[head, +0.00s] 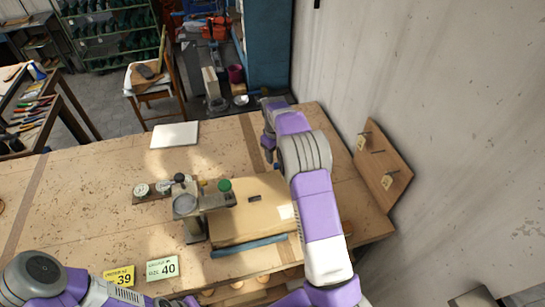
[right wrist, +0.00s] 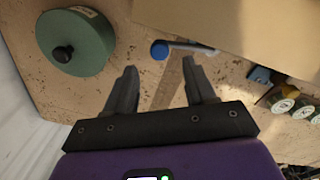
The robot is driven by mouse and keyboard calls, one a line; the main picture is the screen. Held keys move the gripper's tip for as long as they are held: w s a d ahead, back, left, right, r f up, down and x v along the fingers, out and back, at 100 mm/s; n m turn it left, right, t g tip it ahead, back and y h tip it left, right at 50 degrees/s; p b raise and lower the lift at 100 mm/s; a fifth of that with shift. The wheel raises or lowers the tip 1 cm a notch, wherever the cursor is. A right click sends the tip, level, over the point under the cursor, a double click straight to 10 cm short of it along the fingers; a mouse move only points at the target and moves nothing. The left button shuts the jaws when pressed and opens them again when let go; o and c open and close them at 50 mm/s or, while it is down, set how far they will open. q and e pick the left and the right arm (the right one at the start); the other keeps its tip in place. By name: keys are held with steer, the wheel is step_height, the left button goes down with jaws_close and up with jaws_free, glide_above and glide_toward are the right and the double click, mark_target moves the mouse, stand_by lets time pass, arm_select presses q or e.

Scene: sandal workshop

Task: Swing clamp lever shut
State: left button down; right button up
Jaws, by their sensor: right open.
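A lever with a blue round tip (right wrist: 160,49) and a thin pale rod shows in the right wrist view, beside the edge of a tan board (right wrist: 225,25). My right gripper (right wrist: 159,75) is open, with the blue tip just beyond and between its fingertips, not touching them. In the head view my right gripper (head: 268,148) is at the board's far right corner, partly hidden by my arm. The tan board (head: 235,215) lies on the bench; the blue-tipped lever cannot be made out there. My left arm enters at the lower left, its gripper out of view.
A metal stand with a green knob (head: 224,185) is at the board's left. A green disc with a black knob (right wrist: 75,42) shows near my right gripper. A peg board (head: 383,165) leans by the wall. The bench's left half is mostly clear.

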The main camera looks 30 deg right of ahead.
mark_target(277, 164)
step_height(277, 164, down, 6)
steer(key=shift+d+r+p, duration=0.1)
steer(key=shift+d+p, duration=0.05)
steer(key=shift+p, duration=0.15)
jaws_close()
